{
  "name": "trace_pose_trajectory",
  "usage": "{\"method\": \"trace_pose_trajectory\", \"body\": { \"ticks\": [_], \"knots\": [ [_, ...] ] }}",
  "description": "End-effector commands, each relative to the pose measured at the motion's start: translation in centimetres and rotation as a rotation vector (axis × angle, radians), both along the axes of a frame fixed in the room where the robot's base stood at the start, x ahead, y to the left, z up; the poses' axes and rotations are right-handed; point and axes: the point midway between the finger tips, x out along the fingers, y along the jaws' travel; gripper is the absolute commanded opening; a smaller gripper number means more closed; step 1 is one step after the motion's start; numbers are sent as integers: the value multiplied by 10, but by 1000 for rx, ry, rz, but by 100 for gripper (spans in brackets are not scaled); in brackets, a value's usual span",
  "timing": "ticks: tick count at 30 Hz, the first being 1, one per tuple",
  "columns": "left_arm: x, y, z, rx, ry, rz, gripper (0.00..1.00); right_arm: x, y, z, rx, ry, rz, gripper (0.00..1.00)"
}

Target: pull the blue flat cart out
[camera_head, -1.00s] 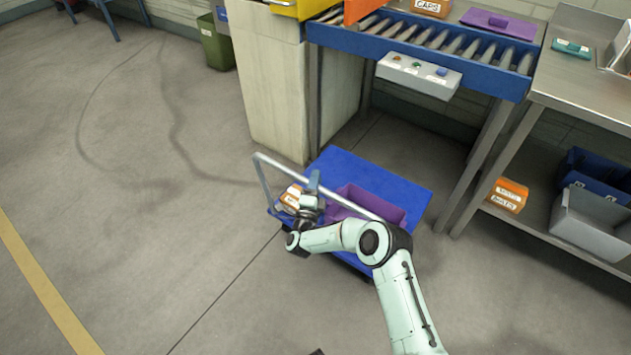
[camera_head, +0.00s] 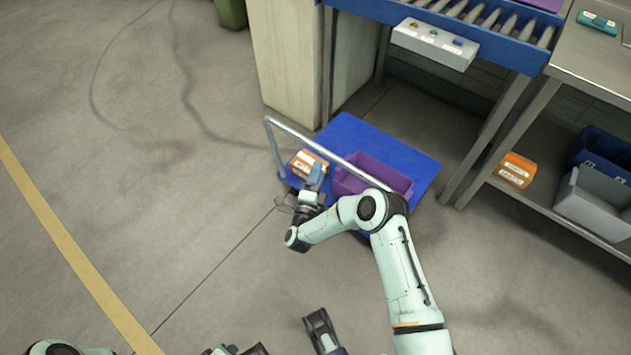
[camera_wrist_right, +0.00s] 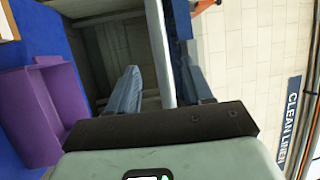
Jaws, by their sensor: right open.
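The blue flat cart (camera_head: 400,158) stands on the floor, partly under the conveyor frame, with a grey tubular handle (camera_head: 335,154) along its near side. A purple bin (camera_head: 376,178) and an orange-and-white box (camera_head: 308,163) are on its deck. My right gripper (camera_head: 317,173) is at the handle side, by the orange box. In the right wrist view its open fingers (camera_wrist_right: 163,88) have the handle bar (camera_wrist_right: 160,45) running between them; whether they touch it is unclear. At the bottom edge, parts of my left gripper (camera_head: 318,325) show; its jaw state is unclear.
A pale cabinet (camera_head: 287,60) stands behind the cart's left. The blue conveyor frame (camera_head: 465,45) rises behind it. A steel table (camera_head: 585,70) is at right, its lower shelf holding an orange box (camera_head: 517,169) and a grey bin (camera_head: 595,200). The floor left and in front is clear.

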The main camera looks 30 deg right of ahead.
Motion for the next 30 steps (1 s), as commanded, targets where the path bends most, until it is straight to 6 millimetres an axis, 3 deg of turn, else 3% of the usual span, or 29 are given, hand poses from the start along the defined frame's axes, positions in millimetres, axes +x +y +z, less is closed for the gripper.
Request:
{"method": "trace_pose_trajectory", "body": {
  "ticks": [3,9,26,30],
  "knots": [
    [-6,-3,5,-7,14,-7,43,-14,14,-3,1,2,3,51],
    [-11,-5,7,-14,28,-11,43,-25,24,-7,0,2,1,51],
    [-11,-5,6,-14,28,-11,43,-26,25,-7,0,2,1,51],
    [-11,-5,6,-14,28,-11,43,-24,32,-19,-11,95,62,51]
  ]
}}
